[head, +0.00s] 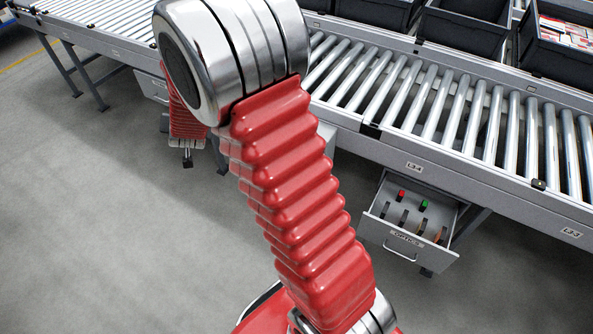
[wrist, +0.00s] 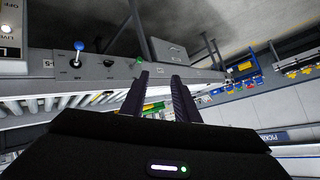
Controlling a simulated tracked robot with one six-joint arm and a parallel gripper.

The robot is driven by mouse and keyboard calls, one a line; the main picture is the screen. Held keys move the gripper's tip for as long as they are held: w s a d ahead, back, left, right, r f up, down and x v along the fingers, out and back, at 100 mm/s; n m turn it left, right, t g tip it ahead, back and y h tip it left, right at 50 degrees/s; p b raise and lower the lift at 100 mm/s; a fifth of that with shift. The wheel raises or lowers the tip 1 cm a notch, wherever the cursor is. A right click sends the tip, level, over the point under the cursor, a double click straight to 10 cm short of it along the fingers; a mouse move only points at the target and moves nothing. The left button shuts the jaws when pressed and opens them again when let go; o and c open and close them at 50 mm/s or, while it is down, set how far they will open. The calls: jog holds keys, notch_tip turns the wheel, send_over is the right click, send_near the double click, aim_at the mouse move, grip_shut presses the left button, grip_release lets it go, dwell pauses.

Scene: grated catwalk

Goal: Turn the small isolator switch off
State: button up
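My gripper (wrist: 160,76) shows in the wrist view as two dark ribbed fingers. They stand apart, with nothing held between them. A blue ball-topped lever (wrist: 79,46) stands on a grey rail to the left of the fingers, apart from them. At the upper left edge of the wrist view, a light panel (wrist: 11,40) with a pale round lamp or button and partly cut-off lettering shows. I cannot tell for sure which part is the small isolator switch. In the head view my arm covers the middle, and no isolator switch can be made out.
In the head view a roller conveyor (head: 440,105) crosses the upper right, with dark crates (head: 465,25) behind it. An open drawer (head: 390,236) labelled OPTICS juts out below it. The grey floor (head: 90,220) at left is clear. The wrist view shows blue bins (wrist: 247,70) at right.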

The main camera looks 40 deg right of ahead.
jog(key=d+f+m+g+h, duration=0.1)
jog(key=d+f+m+h, duration=0.1)
jog(key=d+f, duration=0.35)
jog(key=s+d+f+m+h, duration=0.1)
jog(key=d+f+h, duration=0.2)
jog(key=f, duration=0.6)
jog(key=d+f+m+g+h, duration=0.1)
jog(key=d+f+m+h, duration=0.1)
jog(key=d+f, duration=0.35)
jog(key=s+d+f+g+h, duration=0.1)
jog(key=s+d+f+h, duration=0.1)
jog(key=s+f, duration=0.5)
jog(key=s+d+f+g+h, duration=0.1)
jog(key=s+d+f+h, duration=0.1)
jog(key=s+f+h, duration=0.3)
jog(key=s+f, duration=0.3)
jog(key=s, duration=0.2)
jog(key=shift+s+d+m, duration=0.3)
jog(key=shift+s+d, duration=0.1)
jog(key=x, duration=1.3)
jog(key=shift+d, duration=0.45)
jog(key=shift+r, duration=0.1)
jog(key=shift+c, duration=0.3)
grip_shut()
